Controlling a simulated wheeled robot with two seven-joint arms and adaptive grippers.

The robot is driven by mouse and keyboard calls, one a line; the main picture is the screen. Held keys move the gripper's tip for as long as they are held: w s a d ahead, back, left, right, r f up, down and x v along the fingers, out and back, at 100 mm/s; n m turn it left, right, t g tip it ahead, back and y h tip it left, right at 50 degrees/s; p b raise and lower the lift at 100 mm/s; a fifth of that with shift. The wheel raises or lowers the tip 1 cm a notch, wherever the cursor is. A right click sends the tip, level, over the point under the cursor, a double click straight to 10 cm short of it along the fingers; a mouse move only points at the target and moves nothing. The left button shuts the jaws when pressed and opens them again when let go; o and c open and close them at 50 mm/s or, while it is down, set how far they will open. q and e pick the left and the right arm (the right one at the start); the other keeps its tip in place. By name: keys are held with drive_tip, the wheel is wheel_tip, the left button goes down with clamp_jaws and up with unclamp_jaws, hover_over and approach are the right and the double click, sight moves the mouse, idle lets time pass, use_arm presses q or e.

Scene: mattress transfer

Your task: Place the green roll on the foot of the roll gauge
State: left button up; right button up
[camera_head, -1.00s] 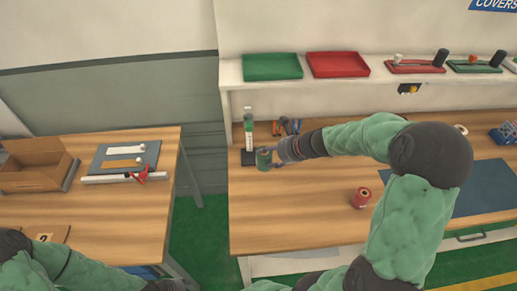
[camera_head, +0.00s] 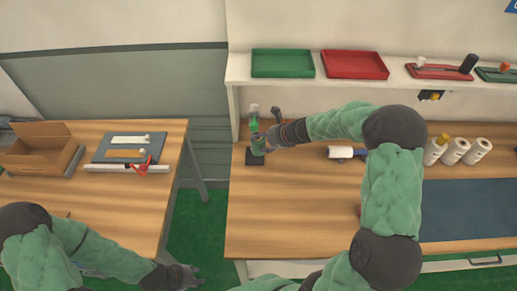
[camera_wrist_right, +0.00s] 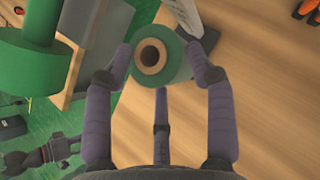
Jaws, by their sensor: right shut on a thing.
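The green roll (camera_head: 257,146) is held by my right gripper (camera_head: 266,141) at the roll gauge, above its dark foot (camera_head: 254,158). In the right wrist view the green roll (camera_wrist_right: 174,66) sits between the fingers of my right gripper (camera_wrist_right: 163,68), its brown core facing the camera. I cannot tell whether the roll touches the foot.
A shelf with a green tray (camera_head: 283,63) and a red tray (camera_head: 355,65) runs above the bench. The left table holds an open cardboard box (camera_head: 40,150).

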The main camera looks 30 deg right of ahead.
sight(258, 147)
drive_tip(key=shift+d+x, duration=0.15)
drive_tip(key=shift+x, duration=0.6)
drive_tip(key=shift+d+x, duration=0.1)
drive_tip(key=shift+x, duration=0.65)
drive_tip(key=f, duration=0.1)
drive_tip(key=f+b, duration=0.2)
drive_tip(key=f, duration=0.1)
drive_tip(key=shift+w+a, duration=0.1)
drive_tip(key=shift+w, duration=0.25)
drive_tip(key=shift+r, duration=0.1)
drive_tip(key=o, duration=1.6)
drive_tip(key=shift+s, duration=0.1)
drive_tip(key=p+v, duration=0.3)
drive_tip(key=v, duration=0.9)
